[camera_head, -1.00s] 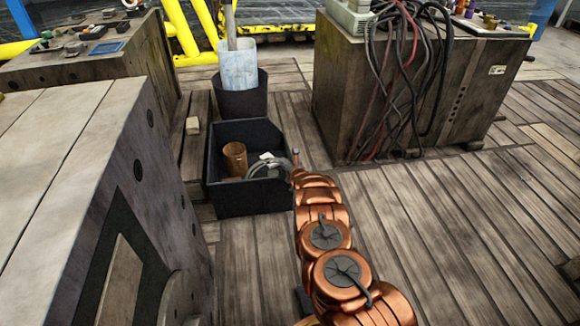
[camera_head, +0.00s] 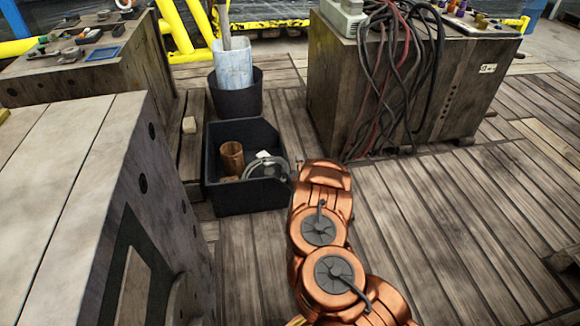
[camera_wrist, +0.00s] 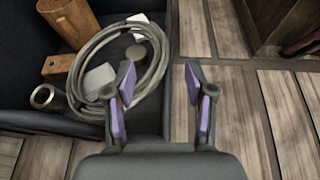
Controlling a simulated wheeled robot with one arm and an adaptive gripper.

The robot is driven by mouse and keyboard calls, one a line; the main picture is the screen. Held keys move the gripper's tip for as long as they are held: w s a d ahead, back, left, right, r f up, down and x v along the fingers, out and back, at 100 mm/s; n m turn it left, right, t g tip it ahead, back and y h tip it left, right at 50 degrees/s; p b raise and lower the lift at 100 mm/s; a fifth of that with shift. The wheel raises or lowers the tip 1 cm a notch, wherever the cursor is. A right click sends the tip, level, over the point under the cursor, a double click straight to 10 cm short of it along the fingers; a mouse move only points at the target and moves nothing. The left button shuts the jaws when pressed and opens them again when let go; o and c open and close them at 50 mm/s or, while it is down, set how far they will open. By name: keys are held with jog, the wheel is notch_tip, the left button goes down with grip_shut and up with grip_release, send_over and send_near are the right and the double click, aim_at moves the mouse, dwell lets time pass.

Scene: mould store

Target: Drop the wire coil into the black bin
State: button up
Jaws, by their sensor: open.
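The grey wire coil (camera_head: 279,168) lies inside the black bin (camera_head: 245,201), toward its right side. In the wrist view the coil (camera_wrist: 76,76) is a loose ring over other contents, close to the bin's right wall. My gripper (camera_wrist: 160,72) is open, with nothing between its purple-padded fingers. It is above the bin's right front edge. The left finger overlaps the coil in the picture; I cannot tell whether they touch. The right finger is over the floor boards.
The bin also holds a brown cylinder (camera_head: 232,157), a wooden block (camera_wrist: 57,67) and a metal tube (camera_wrist: 43,97). A dark bucket (camera_head: 236,98) stands behind it. A cabinet with hanging cables (camera_head: 400,85) stands at right.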

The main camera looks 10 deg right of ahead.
jog(key=shift+s+r, duration=0.2)
jog(key=shift+s, duration=0.5)
